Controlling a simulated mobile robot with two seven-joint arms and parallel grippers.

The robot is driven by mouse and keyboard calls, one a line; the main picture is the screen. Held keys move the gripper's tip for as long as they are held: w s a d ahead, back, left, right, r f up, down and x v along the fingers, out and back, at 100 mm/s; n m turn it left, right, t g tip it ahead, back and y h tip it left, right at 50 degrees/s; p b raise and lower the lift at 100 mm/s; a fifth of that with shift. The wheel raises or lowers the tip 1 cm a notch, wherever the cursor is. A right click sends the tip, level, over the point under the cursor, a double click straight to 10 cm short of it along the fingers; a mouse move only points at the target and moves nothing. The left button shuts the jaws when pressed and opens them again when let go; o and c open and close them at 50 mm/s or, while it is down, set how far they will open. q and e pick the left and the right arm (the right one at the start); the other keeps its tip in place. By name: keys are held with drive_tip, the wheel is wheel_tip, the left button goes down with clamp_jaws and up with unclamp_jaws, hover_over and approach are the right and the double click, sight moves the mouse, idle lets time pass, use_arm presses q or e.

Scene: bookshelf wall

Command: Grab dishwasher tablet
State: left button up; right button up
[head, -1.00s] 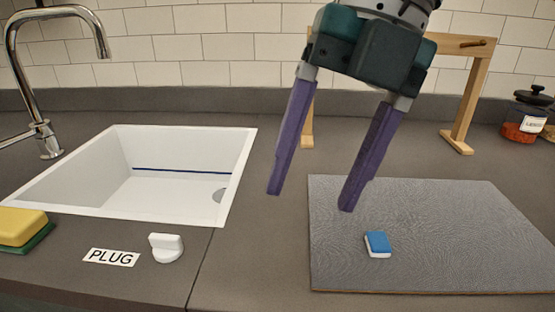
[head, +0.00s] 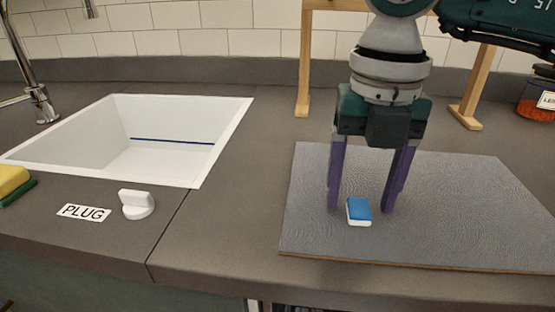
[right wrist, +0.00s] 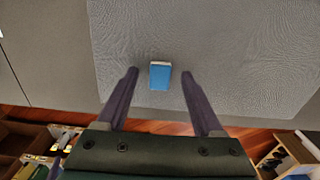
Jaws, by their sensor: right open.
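The dishwasher tablet (head: 359,211) is a small block, blue on top and white below. It lies on the grey mat (head: 460,215), near its front left part. My left gripper is not in view.
A white sink (head: 170,165) with a tap (head: 38,100) is on the left. A white plug (head: 137,204), a "PLUG" label (head: 84,212) and a yellow-green sponge (head: 14,184) lie before it. A wooden frame (head: 304,70) and a jar (head: 538,103) stand behind the mat.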

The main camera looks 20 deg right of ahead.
drive_tip(key=shift+f, duration=0.3)
clamp_jaws()
idle(0.4)
